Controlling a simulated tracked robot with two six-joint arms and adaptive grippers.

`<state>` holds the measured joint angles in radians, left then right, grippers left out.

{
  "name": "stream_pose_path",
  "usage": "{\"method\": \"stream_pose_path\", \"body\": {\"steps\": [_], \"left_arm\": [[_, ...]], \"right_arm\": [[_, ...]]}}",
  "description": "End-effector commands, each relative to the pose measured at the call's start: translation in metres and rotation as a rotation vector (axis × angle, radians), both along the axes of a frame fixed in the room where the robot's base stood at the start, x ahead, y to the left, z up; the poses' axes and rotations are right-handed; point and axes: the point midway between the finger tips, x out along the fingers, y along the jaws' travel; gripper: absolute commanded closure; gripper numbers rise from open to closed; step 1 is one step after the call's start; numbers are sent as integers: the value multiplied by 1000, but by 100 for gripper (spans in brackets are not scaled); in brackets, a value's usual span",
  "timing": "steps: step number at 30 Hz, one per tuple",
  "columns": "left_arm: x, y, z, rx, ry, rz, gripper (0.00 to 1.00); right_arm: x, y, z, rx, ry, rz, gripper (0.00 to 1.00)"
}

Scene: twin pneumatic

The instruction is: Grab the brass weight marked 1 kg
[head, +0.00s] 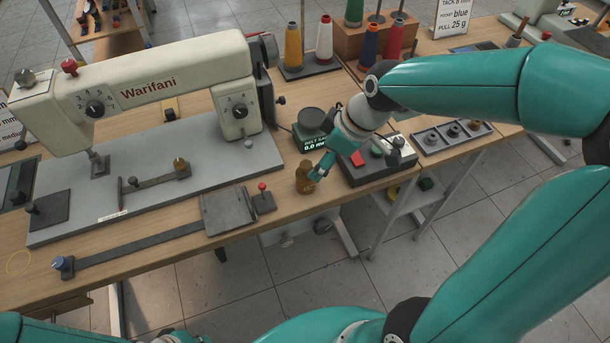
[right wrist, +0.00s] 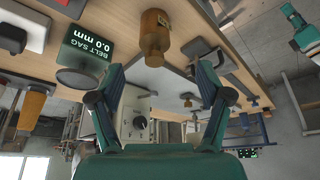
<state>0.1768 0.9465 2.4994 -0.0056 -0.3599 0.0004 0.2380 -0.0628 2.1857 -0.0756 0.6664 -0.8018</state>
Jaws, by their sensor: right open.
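My left gripper is not seen.
The belt sag gauge (head: 312,128) stands behind the weight. A metal slide plate (head: 228,210) and red-knobbed block (head: 263,200) lie to the left. A grey tray (head: 450,137) sits further right.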

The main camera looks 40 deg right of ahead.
Motion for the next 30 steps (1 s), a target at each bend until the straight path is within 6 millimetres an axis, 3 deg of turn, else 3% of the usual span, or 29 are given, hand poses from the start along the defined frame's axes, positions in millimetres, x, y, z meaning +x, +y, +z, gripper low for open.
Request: {"method": "stream_pose_path", "body": {"steps": [1, 6, 17, 24, 30], "left_arm": [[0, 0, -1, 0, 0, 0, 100], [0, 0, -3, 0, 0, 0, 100], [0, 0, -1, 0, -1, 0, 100], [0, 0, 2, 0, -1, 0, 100], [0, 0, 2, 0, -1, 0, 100]], "right_arm": [[2, 2, -13, 2, 7, 0, 22], [12, 7, -43, 1, 6, -4, 22], [23, 10, -66, 0, 3, -7, 22], [38, 13, -96, 1, 4, -6, 22], [41, 14, -105, 0, 0, -9, 22]]}}
